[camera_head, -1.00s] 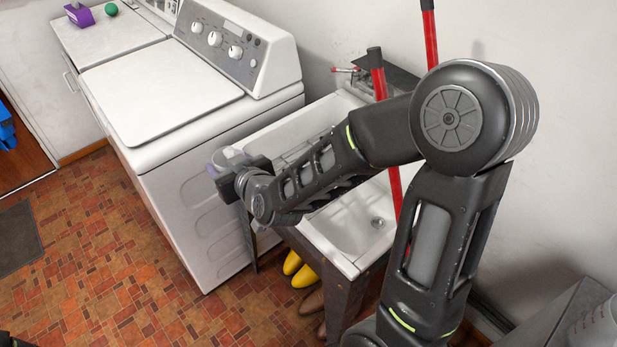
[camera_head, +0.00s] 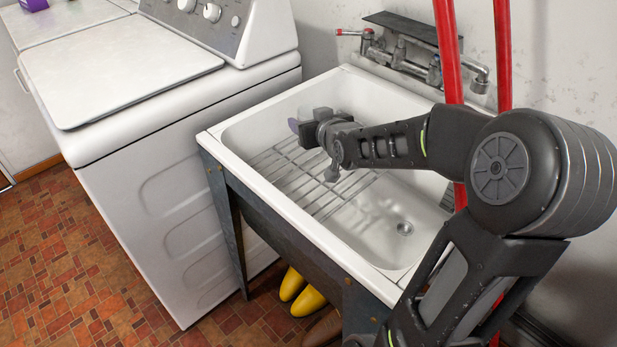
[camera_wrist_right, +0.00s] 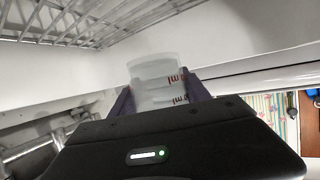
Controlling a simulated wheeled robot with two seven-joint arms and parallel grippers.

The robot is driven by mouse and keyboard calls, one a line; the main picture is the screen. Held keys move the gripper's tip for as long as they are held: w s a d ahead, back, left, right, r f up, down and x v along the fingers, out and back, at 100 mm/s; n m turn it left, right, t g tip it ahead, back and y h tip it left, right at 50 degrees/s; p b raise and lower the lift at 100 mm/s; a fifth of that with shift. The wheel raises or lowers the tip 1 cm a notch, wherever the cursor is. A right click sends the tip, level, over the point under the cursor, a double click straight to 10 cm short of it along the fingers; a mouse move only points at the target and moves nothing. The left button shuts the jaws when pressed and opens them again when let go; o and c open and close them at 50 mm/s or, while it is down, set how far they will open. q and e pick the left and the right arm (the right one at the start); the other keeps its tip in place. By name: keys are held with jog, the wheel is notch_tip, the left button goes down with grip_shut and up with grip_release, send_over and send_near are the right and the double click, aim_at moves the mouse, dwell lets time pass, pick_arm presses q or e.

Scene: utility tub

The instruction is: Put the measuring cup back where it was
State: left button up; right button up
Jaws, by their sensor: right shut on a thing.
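The measuring cup (camera_wrist_right: 158,72) is translucent with red markings and sits between the two purple fingers of my right gripper (camera_wrist_right: 160,92) in the right wrist view. My right gripper (camera_head: 300,127) is shut on it. In the head view the gripper is over the back left part of the white utility tub (camera_head: 282,205), above the wire rack (camera_head: 313,188). The cup is mostly hidden there behind the gripper. I cannot tell how high it is above the rack. My left gripper is not in view.
A white washer (camera_head: 120,65) stands close left of the tub. The faucet (camera_head: 420,65) is on the wall behind, and red poles (camera_head: 447,45) rise at the right. The tub floor around the drain (camera_head: 404,228) is clear. Yellow boots (camera_head: 305,295) are below.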

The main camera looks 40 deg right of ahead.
dwell(0.3)
jog(key=b, duration=0.1)
send_over(309, 165)
notch_tip(309, 165, down, 6)
jog(key=shift+w+d+f, duration=0.1)
jog(key=shift+f+b, duration=0.4)
jog(key=shift+f, duration=1.45)
jog(key=shift+f+b, duration=0.25)
jog(key=shift+b, duration=0.05)
jog(key=o, duration=1.4)
jog(key=shift+r, duration=0.1)
jog(key=shift+o, duration=0.2)
